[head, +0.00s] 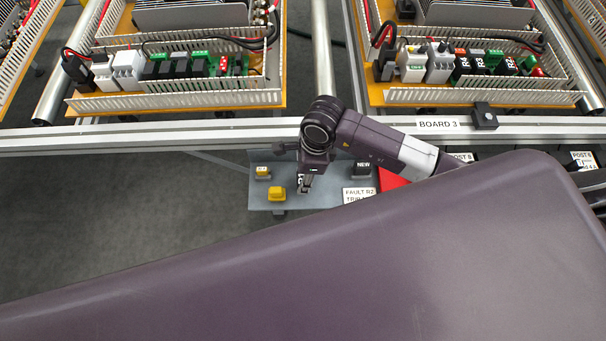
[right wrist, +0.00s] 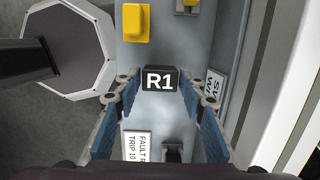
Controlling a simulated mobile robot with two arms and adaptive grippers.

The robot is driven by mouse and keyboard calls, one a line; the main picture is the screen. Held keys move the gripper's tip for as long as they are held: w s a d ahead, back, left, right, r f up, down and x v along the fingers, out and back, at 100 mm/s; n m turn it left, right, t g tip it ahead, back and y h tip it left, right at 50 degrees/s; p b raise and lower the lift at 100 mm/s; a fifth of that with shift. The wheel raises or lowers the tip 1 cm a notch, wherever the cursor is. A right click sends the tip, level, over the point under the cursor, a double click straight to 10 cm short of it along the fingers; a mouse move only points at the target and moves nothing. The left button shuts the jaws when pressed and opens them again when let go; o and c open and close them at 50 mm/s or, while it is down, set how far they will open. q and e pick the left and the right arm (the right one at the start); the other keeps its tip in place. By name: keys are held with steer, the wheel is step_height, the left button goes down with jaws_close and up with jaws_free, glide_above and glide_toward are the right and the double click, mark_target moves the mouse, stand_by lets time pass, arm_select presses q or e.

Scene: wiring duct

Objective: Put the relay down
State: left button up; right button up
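The black relay marked R1 (right wrist: 160,79) is upright between the fingertips of my right gripper (right wrist: 160,88) in the right wrist view. The blue-padded fingers are spread, with a narrow gap showing on each side of the relay. It appears to stand on the grey tray (right wrist: 185,40), though its underside is hidden. In the head view my right gripper (head: 306,188) points down over the same tray (head: 262,201) and mostly hides the relay. My left gripper is not in view.
A yellow block (head: 277,193) and a smaller yellow-topped part (head: 262,171) are left of the gripper. A block labelled NEW (head: 363,168) and a FAULT R2 card (head: 358,194) are to its right. Wired boards (head: 180,100) lie behind, beyond a metal rail (head: 180,138).

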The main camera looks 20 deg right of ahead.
steer(key=shift+o, duration=1)
steer(key=shift+r, duration=0.25)
step_height(320, 180, up, 12)
steer(key=d, duration=0.1)
steer(key=shift+s+d, duration=0.25)
steer(key=shift+d, duration=0.1)
steer(key=shift+f, duration=0.15)
